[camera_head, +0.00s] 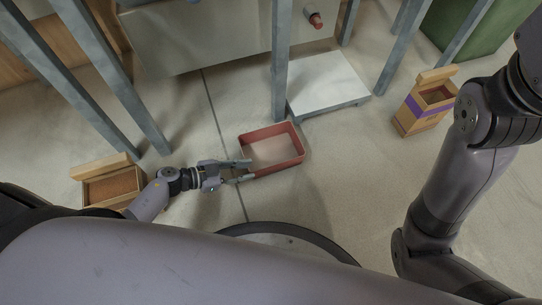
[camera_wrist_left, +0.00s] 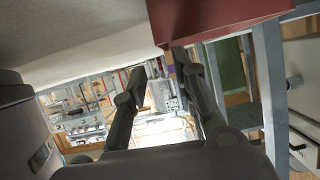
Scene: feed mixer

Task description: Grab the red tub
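The red tub (camera_head: 283,165) is a shallow rectangular tub with a pale inside, sitting on the floor in the middle of the head view. My left gripper (camera_head: 251,170) is at its near-left corner, with its two fingers apart. One finger overlaps the tub's wall in the picture; I cannot tell if it touches. In the left wrist view, the tub's red wall (camera_wrist_left: 215,18) is at the top, right by the tip of one finger of the open left gripper (camera_wrist_left: 160,68). My right gripper is out of view; only my right arm shows.
A wooden box with brown contents (camera_head: 112,187) stands at left, and another with a purple band (camera_head: 423,108) at right. A white platform (camera_head: 325,80) and a grey metal post (camera_head: 282,60) stand just behind the tub. The floor right of the tub is clear.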

